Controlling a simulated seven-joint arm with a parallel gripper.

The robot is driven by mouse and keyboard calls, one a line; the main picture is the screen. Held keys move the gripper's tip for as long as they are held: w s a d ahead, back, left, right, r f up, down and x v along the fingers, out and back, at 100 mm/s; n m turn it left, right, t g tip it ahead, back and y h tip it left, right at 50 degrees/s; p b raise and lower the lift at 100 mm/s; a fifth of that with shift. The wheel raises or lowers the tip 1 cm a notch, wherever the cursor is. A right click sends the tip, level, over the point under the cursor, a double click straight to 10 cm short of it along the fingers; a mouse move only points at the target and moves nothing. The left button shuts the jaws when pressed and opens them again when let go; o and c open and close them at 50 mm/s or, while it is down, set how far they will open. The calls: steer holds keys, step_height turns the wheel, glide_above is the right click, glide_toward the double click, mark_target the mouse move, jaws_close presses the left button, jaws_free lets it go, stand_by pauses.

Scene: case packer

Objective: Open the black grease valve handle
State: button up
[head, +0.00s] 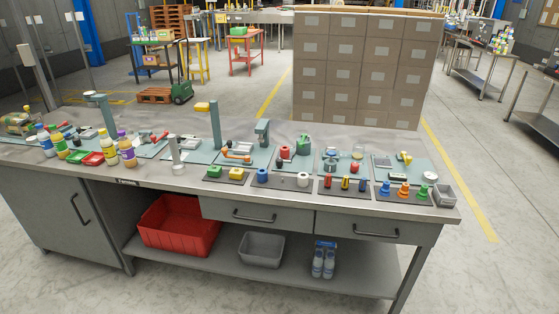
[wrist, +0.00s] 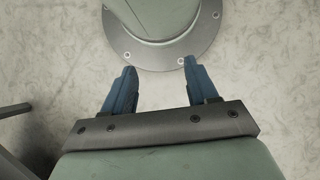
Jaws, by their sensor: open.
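My gripper (wrist: 159,68) shows only in the wrist view. Its two blue fingers stand wide apart with nothing between them, above a pale mottled surface. In the head view, a row of small fixtures stands on teal plates on the long grey workbench (head: 130,172). I cannot pick out the black grease valve handle for sure among them; the parts are too small. It does not show in the wrist view. My gripper is not at any of the fixtures.
Yellow and purple capped bottles (head: 127,149) stand at the bench's left, by red and green trays. Tall posts (head: 215,126) rise from the bench. A stack of cartons (head: 360,70) stands behind. The floor in front is clear.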

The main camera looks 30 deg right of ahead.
steer(key=w+d+r+t, duration=0.15)
steer(key=w+r, duration=0.35)
steer(key=w, duration=0.7)
steer(key=w+r+t+y, duration=0.15)
steer(key=w+r, duration=0.25)
steer(key=w, duration=0.8)
steer(key=w+d+r+t, duration=0.15)
steer(key=w+r, duration=0.35)
steer(key=w, duration=0.8)
steer(key=w+d+r+t, duration=0.2)
steer(key=w+r, duration=0.6)
steer(key=r, duration=0.3)
steer(key=w+d+r+t, duration=0.1)
steer(key=w+r, duration=0.6)
steer(key=r, duration=0.4)
steer(key=w+d+r+t, duration=0.2)
steer(key=w+r, duration=0.6)
steer(key=r, duration=0.3)
steer(key=t+h, duration=0.2)
glide_toward(280, 160)
steer(key=x, duration=0.9)
steer(key=shift+w+f, duration=0.1)
steer(key=shift+f, duration=0.05)
